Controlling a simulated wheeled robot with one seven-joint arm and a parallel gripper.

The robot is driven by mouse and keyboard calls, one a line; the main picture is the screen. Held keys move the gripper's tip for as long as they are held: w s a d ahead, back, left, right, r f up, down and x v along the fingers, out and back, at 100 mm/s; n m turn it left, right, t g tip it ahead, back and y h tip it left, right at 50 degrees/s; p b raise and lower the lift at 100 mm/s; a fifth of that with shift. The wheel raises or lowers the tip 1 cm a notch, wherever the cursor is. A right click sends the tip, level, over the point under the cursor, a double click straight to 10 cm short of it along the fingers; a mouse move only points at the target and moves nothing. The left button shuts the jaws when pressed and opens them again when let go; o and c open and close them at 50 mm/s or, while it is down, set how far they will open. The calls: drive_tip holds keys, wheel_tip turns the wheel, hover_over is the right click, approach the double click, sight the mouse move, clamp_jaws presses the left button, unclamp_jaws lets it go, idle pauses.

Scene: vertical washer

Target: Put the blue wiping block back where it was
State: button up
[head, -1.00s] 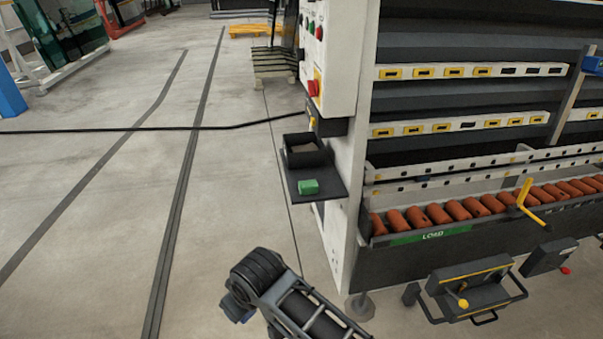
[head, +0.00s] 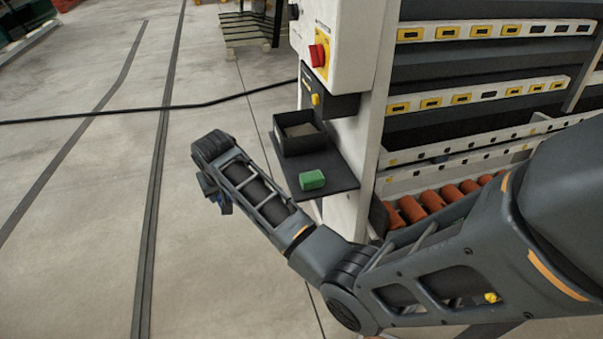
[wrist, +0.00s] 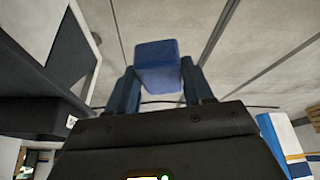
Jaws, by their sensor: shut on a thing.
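The blue wiping block (wrist: 157,66) is held between the two fingers of my gripper (wrist: 160,80) in the wrist view. In the head view my gripper (head: 222,203) hangs over the floor, left of a small black shelf, and is mostly hidden behind my wrist; only a little dark blue shows there. The black shelf (head: 343,178) sticks out from the washer's side. It carries an open black box (head: 296,146) with a greyish bottom at the back and a green block (head: 312,180) in front.
The washer's white control panel (head: 330,50) with a red switch (head: 318,55) stands above the shelf. A black cable (head: 150,107) crosses the floor. Orange rollers (head: 412,209) line the washer's front behind my arm. The floor left of my gripper is clear.

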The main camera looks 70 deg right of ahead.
drive_tip(key=d+m+h+b, duration=0.1)
drive_tip(key=d+m, duration=0.2)
drive_tip(key=d, duration=0.7)
drive_tip(key=shift+g, duration=0.4)
drive_tip(key=s+d, duration=0.2)
drive_tip(key=s, duration=0.1)
drive_tip(key=s+d+p, duration=0.1)
drive_tip(key=s+d, duration=0.2)
drive_tip(key=s+d+r+p, duration=0.1)
drive_tip(key=s+d, duration=0.2)
drive_tip(key=s, duration=0.1)
drive_tip(key=s+d, duration=0.1)
drive_tip(key=s, duration=0.1)
drive_tip(key=s+d+f+p, duration=0.1)
drive_tip(key=s+d, duration=0.1)
drive_tip(key=shift+d, duration=0.15)
drive_tip(key=shift+f, duration=0.35)
drive_tip(key=shift+f, duration=0.15)
drive_tip(key=o, duration=1.1)
